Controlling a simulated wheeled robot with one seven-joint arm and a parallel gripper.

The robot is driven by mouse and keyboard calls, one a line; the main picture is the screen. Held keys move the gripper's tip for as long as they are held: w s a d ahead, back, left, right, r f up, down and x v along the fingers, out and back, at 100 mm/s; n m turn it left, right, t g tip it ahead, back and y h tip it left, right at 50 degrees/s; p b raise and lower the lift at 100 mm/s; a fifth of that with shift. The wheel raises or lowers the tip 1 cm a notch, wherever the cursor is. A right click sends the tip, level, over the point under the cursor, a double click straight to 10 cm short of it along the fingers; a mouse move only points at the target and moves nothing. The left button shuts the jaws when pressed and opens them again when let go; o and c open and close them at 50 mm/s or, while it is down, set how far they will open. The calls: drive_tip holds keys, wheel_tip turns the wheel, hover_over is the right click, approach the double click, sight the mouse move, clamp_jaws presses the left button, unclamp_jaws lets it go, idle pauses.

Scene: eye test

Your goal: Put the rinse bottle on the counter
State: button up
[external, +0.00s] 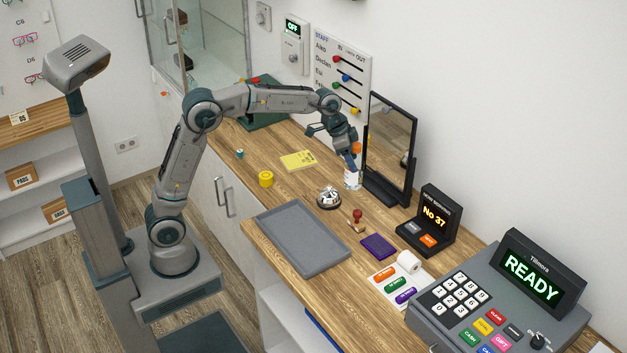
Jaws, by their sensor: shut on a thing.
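The rinse bottle (352,181) is a small white bottle with an orange top, seen in the external view in front of the mirror. My gripper (353,164) reaches down from above and is shut on it, covering part of its upper body. The bottle looks upright. Its base is over or on the wooden counter (300,185); I cannot tell whether it touches the wood.
A framed mirror (391,145) stands close behind the bottle. A call bell (329,198), a red stamp (357,218) and a grey tray (303,238) are nearer the front. A yellow note (298,160) and yellow roll (266,179) lie left, with bare wood between.

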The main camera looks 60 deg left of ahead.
drive_tip(key=shift+d+f, duration=0.1)
drive_tip(key=shift+f, duration=0.2)
drive_tip(key=w+a+f+p, duration=0.3)
drive_tip(key=w+a+f, duration=0.4)
drive_tip(key=a+f, duration=0.2)
drive_tip(key=shift+a+f, duration=0.2)
drive_tip(key=shift+f, duration=0.75)
drive_tip(key=shift+f, duration=0.15)
drive_tip(key=o, duration=1)
drive_tip(key=shift+o, duration=0.2)
